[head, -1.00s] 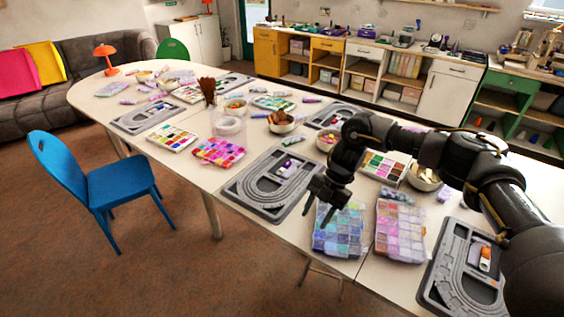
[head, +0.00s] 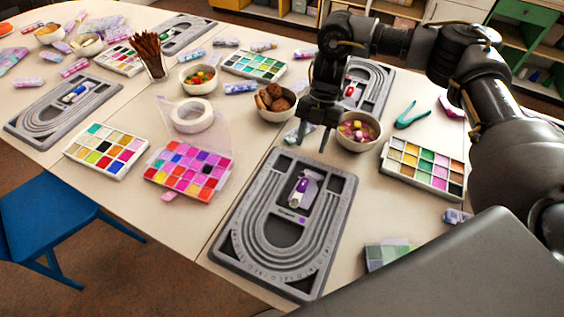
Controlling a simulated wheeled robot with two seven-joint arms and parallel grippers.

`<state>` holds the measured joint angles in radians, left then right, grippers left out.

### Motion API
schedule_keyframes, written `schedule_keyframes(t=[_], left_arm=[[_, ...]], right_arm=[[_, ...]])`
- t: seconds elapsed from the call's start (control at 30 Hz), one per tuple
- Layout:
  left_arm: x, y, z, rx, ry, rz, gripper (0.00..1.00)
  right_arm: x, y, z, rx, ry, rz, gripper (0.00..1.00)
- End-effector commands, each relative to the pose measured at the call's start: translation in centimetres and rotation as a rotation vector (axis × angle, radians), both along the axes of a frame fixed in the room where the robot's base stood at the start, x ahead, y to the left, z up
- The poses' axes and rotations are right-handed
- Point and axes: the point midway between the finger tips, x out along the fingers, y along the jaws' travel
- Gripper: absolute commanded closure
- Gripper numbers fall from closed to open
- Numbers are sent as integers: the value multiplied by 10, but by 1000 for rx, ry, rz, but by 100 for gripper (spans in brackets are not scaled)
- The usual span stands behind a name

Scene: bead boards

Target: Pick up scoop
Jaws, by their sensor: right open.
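A grey bead board (head: 231,246) lies on the near part of the table. On its middle lies a small white and purple item (head: 298,193); it may be the scoop, but I cannot tell for sure. My right gripper (head: 314,142) points down with its two fingers apart and nothing between them. In the picture it is just beyond the board's far edge, between a bowl of brown pieces (head: 274,102) and a bowl of colourful pieces (head: 357,131). My left gripper is out of view.
Paint-like colour trays stand left (head: 188,171) and right (head: 424,167) of the board. A tape roll (head: 192,116), a cup of brown sticks (head: 152,62) and teal tweezers (head: 412,115) stand farther back. A blue chair (head: 62,225) is at the table's left edge.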

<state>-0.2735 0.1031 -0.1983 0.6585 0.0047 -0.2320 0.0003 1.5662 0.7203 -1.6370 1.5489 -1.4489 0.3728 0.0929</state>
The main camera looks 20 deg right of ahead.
Motion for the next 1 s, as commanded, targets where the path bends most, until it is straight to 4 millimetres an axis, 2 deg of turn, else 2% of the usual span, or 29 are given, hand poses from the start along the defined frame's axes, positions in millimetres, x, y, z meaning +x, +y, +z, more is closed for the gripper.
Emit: schedule_keyframes(t=[0.1,0.27,0.37,0.47,0.6,0.7,0.77,0.87,0.93,1.0], left_arm=[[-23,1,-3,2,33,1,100],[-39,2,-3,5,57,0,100],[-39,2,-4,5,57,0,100],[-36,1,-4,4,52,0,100],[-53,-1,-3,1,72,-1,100],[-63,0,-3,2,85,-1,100],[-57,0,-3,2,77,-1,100],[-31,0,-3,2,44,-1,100],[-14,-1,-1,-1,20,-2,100],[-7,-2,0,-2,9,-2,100]], right_arm=[[-2,-8,4,-5,-18,-39,53],[1,-18,2,-11,-33,-108,53],[-5,-12,-14,-12,-25,-93,53],[-17,7,-33,-2,-4,-7,53],[-9,16,-54,1,17,12,53],[-6,17,-60,-1,25,12,53],[-5,17,-60,-1,25,10,53],[-6,18,-65,0,27,8,53],[-10,20,-74,-1,29,7,53],[-12,24,-84,0,29,8,53]])
